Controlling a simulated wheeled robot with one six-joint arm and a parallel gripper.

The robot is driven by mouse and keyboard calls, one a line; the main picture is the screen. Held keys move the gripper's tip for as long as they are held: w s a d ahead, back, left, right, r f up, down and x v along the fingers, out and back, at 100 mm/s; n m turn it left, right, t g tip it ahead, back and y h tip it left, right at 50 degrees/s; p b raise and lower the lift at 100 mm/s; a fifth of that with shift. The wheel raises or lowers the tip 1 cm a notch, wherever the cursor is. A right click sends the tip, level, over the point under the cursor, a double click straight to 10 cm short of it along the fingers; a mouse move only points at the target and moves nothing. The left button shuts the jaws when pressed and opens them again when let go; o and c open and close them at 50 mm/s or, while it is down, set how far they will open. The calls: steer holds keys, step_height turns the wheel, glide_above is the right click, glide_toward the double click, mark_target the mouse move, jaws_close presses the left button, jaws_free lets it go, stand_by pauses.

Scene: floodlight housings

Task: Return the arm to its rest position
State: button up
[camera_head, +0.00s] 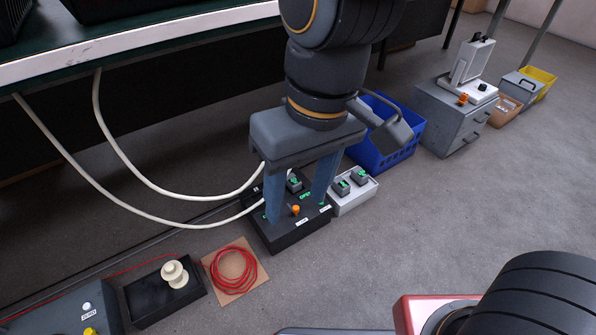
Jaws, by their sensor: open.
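My gripper (302,192) points down at the middle of the view, with its two bluish fingers apart. It is over a black box (290,238) on the floor. The box carries an orange knob (295,210), small grey blocks with green marks and white labels. The fingers hide part of the box, and I cannot tell whether their tips touch it. No object shows clearly held between the fingers.
A white box (352,197), a blue crate (408,148) and a grey drawer cabinet (445,128) stand to the right. Red cable (232,270) lies coiled at lower left, beside a black tray (145,310). White hoses (130,185) hang from the bench.

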steer(key=shift+s+a, duration=0.1)
steer(key=shift+s, duration=0.4)
steer(key=shift+r+p, duration=0.7)
steer(key=shift+r, duration=0.1)
steer(key=d+r+m+p, duration=0.2)
steer(key=d+r+p, duration=0.5)
steer(key=p, duration=0.5)
steer(key=d+r+m+h+p, duration=0.1)
steer(key=d+r+m+p, duration=0.1)
steer(key=d+r+p, duration=0.5)
steer(key=d+r+m+p, duration=0.3)
steer(key=d+r+p, duration=0.4)
steer(key=r+p, duration=0.7)
steer(key=p, duration=0.5)
steer(key=shift+r+h, duration=0.3)
steer(key=shift+r, duration=0.1)
